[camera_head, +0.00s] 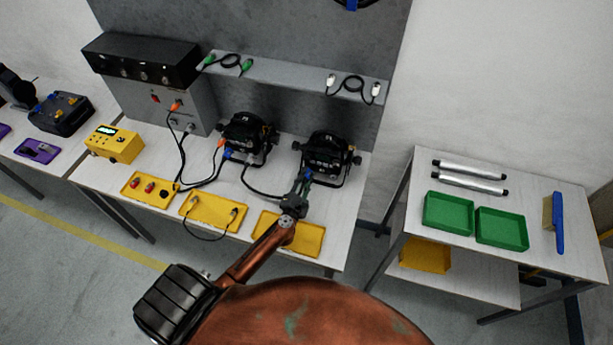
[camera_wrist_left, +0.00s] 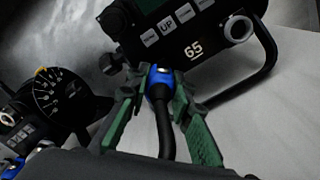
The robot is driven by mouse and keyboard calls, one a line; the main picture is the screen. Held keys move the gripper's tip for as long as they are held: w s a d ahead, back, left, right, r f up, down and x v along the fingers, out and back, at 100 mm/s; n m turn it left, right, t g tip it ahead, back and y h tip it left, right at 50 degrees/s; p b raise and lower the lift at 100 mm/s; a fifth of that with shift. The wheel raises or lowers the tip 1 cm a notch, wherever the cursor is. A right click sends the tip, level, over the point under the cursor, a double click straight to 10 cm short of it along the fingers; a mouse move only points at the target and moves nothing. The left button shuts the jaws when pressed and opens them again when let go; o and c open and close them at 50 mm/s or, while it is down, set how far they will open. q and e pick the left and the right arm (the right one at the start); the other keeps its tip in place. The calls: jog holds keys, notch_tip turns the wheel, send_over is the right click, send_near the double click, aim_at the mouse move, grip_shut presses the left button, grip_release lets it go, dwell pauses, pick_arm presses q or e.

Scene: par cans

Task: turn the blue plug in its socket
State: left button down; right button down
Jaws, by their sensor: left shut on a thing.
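The blue plug (camera_wrist_left: 160,78) is upright between the green fingers of my left gripper (camera_wrist_left: 157,95) in the left wrist view. Its black cable (camera_wrist_left: 165,130) runs down towards the camera. The plug's front end meets the lower edge of the black par can marked 65 (camera_wrist_left: 205,40); the socket itself is hidden. In the head view my left gripper (camera_head: 303,184) is at the front of the right par can (camera_head: 327,155), and the plug is too small to make out there. My right gripper is not in view.
A second par can (camera_head: 247,135) with orange and blue plugs stands close on the left. Yellow trays (camera_head: 213,212) lie along the bench's front edge. A grey shelf (camera_head: 290,76) with cables is behind. A side table (camera_head: 470,258) with green trays stands right.

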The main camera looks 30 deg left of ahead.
pick_arm(q)
jog(key=shift+a+r, duration=0.1)
jog(key=c, duration=1.7)
grip_release()
jog(key=shift+c, duration=0.2)
jog(key=shift+o, duration=0.6)
jog(key=v, duration=1.2)
